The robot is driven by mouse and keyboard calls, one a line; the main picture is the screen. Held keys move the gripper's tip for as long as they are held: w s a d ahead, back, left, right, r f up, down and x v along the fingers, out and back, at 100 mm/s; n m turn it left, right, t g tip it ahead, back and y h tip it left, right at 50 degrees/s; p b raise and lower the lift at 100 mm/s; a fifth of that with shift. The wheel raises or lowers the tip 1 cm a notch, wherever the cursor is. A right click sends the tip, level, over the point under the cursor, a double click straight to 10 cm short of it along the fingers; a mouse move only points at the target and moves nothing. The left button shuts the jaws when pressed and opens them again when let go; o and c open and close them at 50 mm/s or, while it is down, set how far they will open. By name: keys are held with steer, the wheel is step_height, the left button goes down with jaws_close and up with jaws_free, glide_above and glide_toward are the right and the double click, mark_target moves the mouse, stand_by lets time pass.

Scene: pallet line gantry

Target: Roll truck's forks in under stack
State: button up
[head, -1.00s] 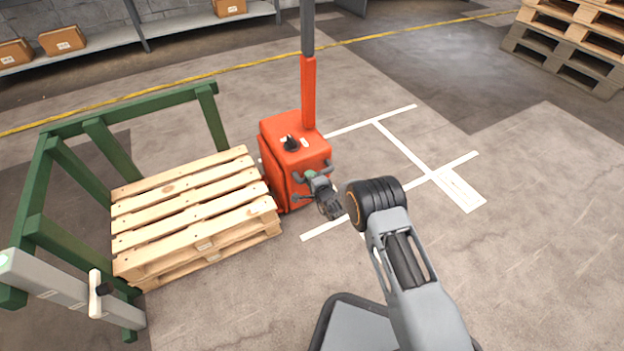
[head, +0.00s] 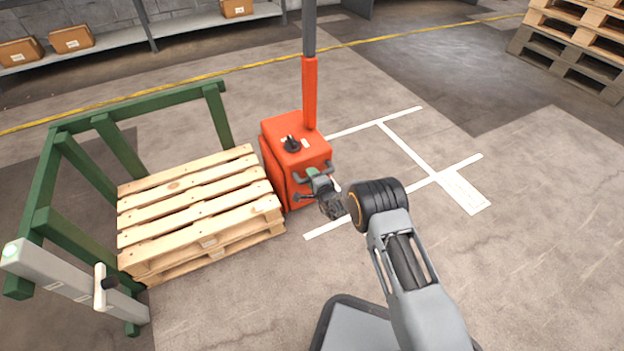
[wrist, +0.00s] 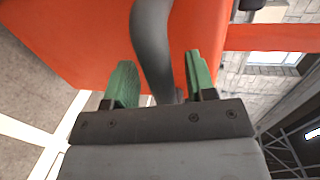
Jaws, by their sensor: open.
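The orange-red truck (head: 293,150) stands upright with its tall mast, close against the right end of the pallet stack (head: 195,215). Its forks are hidden from view. The stack of wooden pallets sits inside a green frame. My gripper (head: 322,187) is at the truck's grey handle (head: 326,168). In the wrist view my gripper (wrist: 158,75) is open, its green fingers on either side of the dark curved handle bar (wrist: 152,35). Whether a finger touches the bar I cannot tell.
The green frame (head: 140,103) surrounds the stack's back and left. A grey beam (head: 60,280) with a white lever is at front left. White lines (head: 408,150) mark the floor right of the truck, which is clear. More pallets (head: 570,60) stand far right.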

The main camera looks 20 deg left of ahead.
steer(key=p+v, duration=0.5)
steer(key=v, duration=0.9)
steer(key=shift+f, duration=0.1)
steer(key=shift+a, duration=0.1)
